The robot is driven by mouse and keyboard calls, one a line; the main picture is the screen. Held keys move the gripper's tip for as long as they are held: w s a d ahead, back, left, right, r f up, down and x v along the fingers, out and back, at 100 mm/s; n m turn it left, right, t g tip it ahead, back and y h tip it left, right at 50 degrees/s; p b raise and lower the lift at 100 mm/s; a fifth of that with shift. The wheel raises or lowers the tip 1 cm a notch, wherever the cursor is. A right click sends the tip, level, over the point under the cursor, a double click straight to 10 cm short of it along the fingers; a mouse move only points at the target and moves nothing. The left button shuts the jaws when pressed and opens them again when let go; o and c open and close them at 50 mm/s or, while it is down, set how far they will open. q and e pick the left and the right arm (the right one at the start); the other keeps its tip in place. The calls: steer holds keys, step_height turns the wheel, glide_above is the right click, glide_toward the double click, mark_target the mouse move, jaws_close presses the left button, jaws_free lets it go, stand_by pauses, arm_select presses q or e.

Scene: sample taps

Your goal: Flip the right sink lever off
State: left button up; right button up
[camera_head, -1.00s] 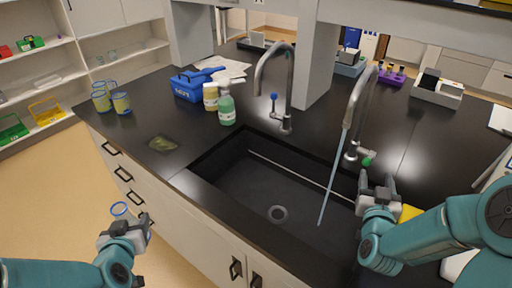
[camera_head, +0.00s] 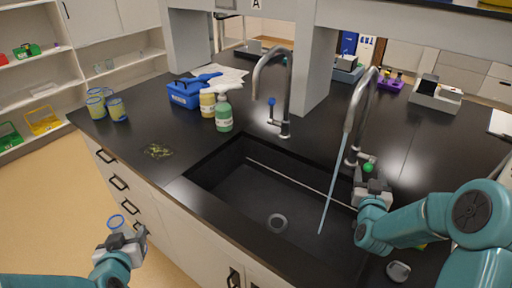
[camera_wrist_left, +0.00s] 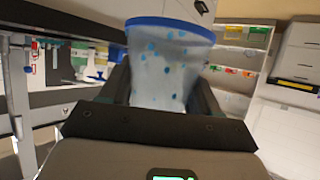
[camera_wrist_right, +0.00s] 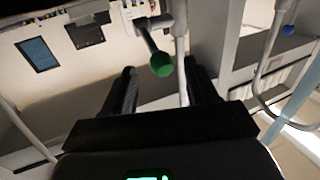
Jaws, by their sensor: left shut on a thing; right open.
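The right sink lever, with a green knob (camera_head: 368,168), sticks out from the base of the right tap (camera_head: 356,110). A pale blue stream (camera_head: 334,175) runs from that tap's spout into the sink (camera_head: 240,190). My right gripper (camera_head: 372,180) is open just in front of the knob. In the right wrist view, the green knob (camera_wrist_right: 162,64) shows between my two right fingers (camera_wrist_right: 163,85); contact cannot be told. My left gripper (camera_head: 122,240) is shut on a clear cup with a blue rim (camera_wrist_left: 170,62), held off the counter's front side.
The left tap (camera_head: 287,90) has a blue-knobbed lever (camera_head: 271,101). A green-labelled bottle (camera_head: 223,116), a blue box (camera_head: 186,92) and several cups (camera_head: 117,110) stand on the counter's left. A purple rack (camera_head: 391,84) and grey bin (camera_head: 436,95) stand at the back right.

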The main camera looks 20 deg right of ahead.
mark_target(369, 170)
arm_select(q)
steer(key=shift+w+r, duration=0.1)
steer(key=shift+r, duration=0.2)
arm_select(e)
steer(key=x, duration=0.2)
steer(key=shift+w+d, duration=0.15)
steer(key=shift+w, duration=0.25)
arm_select(q)
steer(key=shift+s+r, duration=0.2)
arm_select(e)
steer(key=shift+w+d, duration=0.3)
arm_select(q)
steer(key=shift+w+f, duration=0.1)
steer(key=shift+w, duration=0.05)
arm_select(e)
steer(key=shift+w, duration=0.15)
jaws_close()
arm_select(q)
steer(key=shift+p, duration=0.3)
